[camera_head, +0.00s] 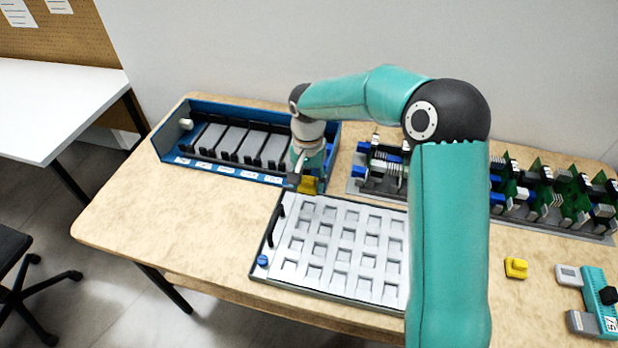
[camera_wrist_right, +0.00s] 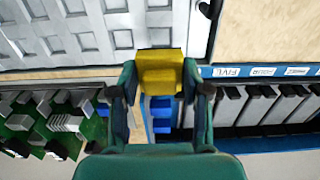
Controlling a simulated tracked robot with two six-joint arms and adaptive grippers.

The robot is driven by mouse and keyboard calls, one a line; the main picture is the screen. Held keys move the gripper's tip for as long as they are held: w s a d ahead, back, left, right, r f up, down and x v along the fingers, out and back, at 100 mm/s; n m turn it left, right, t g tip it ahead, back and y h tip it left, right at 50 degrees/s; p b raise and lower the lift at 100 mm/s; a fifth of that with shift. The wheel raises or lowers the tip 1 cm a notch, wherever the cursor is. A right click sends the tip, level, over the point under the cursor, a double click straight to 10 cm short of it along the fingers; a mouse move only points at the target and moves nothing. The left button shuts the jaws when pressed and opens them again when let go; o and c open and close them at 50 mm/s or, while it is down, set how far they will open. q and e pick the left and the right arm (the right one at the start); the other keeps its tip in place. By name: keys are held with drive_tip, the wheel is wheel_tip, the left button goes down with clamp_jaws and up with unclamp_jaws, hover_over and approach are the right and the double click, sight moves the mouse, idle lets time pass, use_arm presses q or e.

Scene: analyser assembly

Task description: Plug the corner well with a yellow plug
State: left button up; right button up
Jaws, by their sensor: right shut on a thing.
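A yellow plug (camera_head: 309,186) is held between the fingers of my right gripper (camera_head: 303,178), just beyond the far left part of the well plate. In the right wrist view the same plug (camera_wrist_right: 160,70) sits between the fingertips of the right gripper (camera_wrist_right: 160,84). The grey well plate (camera_head: 297,285) has rows of square wells. The plug appears above the plate's far edge; its exact height cannot be told. A second yellow plug (camera_head: 516,268) lies on the table at the right. My left gripper is not in view.
A blue rack (camera_head: 228,170) with grey slots stands behind the plate at the left. Green circuit boards (camera_head: 540,190) stand in a tray at the back right. A teal device (camera_head: 600,305) lies at the right edge. A blue knob (camera_head: 262,261) sits on the plate's left side.

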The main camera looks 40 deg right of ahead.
drive_tip(key=shift+f+b, duration=1.55)
drive_tip(key=shift+f, duration=0.9)
drive_tip(key=shift+f+b, duration=0.8)
drive_tip(key=shift+f, duration=0.15)
drive_tip(key=shift+f+b, duration=0.2)
drive_tip(key=shift+b, duration=0.1)
drive_tip(key=o, duration=1.3)
drive_tip(key=shift+o, duration=0.3)
drive_tip(key=shift+r+p, duration=1.25)
drive_tip(key=shift+r, duration=0.75)
drive_tip(key=shift+r+p, duration=2.45)
drive_tip(key=shift+r, duration=1.05)
